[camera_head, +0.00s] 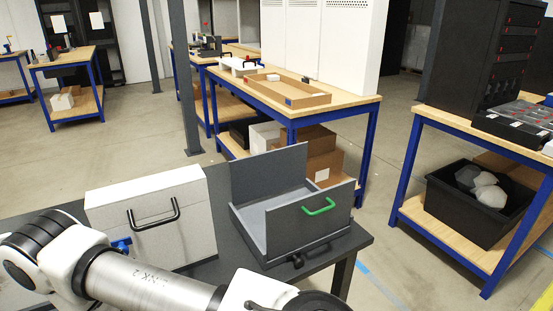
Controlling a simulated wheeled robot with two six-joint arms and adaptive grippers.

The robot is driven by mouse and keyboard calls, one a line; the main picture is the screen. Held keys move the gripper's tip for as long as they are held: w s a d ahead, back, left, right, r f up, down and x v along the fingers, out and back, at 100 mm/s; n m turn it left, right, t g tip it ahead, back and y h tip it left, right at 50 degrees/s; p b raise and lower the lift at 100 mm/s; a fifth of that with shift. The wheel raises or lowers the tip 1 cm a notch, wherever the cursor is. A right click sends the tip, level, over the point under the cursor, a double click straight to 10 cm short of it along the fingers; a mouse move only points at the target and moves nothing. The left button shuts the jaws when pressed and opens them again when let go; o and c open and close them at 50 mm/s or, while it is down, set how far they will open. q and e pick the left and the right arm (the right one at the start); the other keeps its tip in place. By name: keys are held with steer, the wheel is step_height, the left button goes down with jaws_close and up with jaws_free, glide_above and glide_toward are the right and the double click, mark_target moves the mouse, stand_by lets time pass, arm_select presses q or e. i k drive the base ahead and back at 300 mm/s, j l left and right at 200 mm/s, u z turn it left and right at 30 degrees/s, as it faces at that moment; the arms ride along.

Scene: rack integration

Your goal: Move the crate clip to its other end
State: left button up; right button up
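A grey open crate (290,228) with a green handle (318,207) on its front panel stands on the dark table (215,270). A small black part (297,261) sits at the crate's lower front edge; it may be the clip, but I cannot tell for sure. A light grey case (148,205) with a black handle stands left of the crate. A small blue piece (121,244) shows at the case's lower left, partly hidden by my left arm. My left arm crosses the lower left, and its gripper is out of frame. My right gripper is not in view.
A wooden workbench (245,82) with a shallow cardboard tray (290,97) stands behind. Another bench (455,122) at right holds dark equipment, with a black bin (450,212) on its lower shelf. The dark tabletop has little free room around the case and crate.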

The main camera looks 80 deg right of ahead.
mark_target(298, 262)
steer(key=z, duration=2.45)
steer(key=j+z, duration=0.15)
